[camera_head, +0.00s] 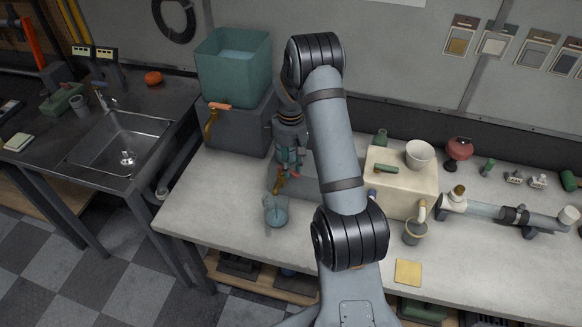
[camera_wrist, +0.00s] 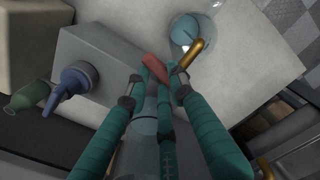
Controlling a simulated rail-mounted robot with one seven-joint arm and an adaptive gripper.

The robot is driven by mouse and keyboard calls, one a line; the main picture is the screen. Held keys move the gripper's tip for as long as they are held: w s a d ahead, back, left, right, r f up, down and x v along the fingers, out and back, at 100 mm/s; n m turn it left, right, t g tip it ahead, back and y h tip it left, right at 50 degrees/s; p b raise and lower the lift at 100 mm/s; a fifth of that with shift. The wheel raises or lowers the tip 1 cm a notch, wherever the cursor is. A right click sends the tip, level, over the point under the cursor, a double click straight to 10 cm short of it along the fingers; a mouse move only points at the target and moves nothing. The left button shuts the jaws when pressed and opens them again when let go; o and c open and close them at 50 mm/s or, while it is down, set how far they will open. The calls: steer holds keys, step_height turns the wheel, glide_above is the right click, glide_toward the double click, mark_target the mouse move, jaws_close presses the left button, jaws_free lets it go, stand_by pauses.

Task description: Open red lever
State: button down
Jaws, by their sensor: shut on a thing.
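The red lever (camera_wrist: 153,67) shows in the wrist view between my fingertips, near a brass spout (camera_wrist: 196,51). In the head view the red lever (camera_head: 293,173) is small and partly covered by my gripper. My gripper (camera_head: 287,166), with teal fingers, reaches down to it. In the wrist view my gripper (camera_wrist: 160,76) is shut on the red lever. A clear cup with bluish liquid (camera_head: 276,211) stands on the table below the spout; the cup also shows in the wrist view (camera_wrist: 184,32). The grey machine body (camera_wrist: 95,50) is beside the fingers.
A teal tank (camera_head: 234,70) on a grey box with an orange-handled tap stands left of my arm. A cream machine (camera_head: 402,187) with a green lever and a white bowl (camera_head: 419,154) stands to the right. The table (camera_head: 205,190) is clear at front left.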

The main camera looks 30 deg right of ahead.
mark_target(280, 170)
steer(key=m+b, duration=0.2)
steer(key=a+m, duration=0.1)
steer(key=shift+s+f+m+b, duration=0.2)
steer(key=shift+s+m+b, duration=0.05)
steer(key=shift+m+b, duration=0.15)
steer(key=shift+a+r+m+b, duration=0.1)
steer(key=shift+a+m+b, duration=0.35)
steer(key=shift+m+b, duration=0.95)
steer(key=shift+a+r+m+b, duration=0.1)
steer(key=shift+a+m+b, duration=0.45)
steer(key=shift+m, duration=1.5)
steer(key=shift+a+m+b, duration=0.35)
steer(key=shift+m+b, duration=0.8)
steer(key=shift+m, duration=0.6)
steer(key=c, duration=1.5)
jaws_free()
step_height(280, 170, up, 12)
steer(key=shift+r, duration=0.1)
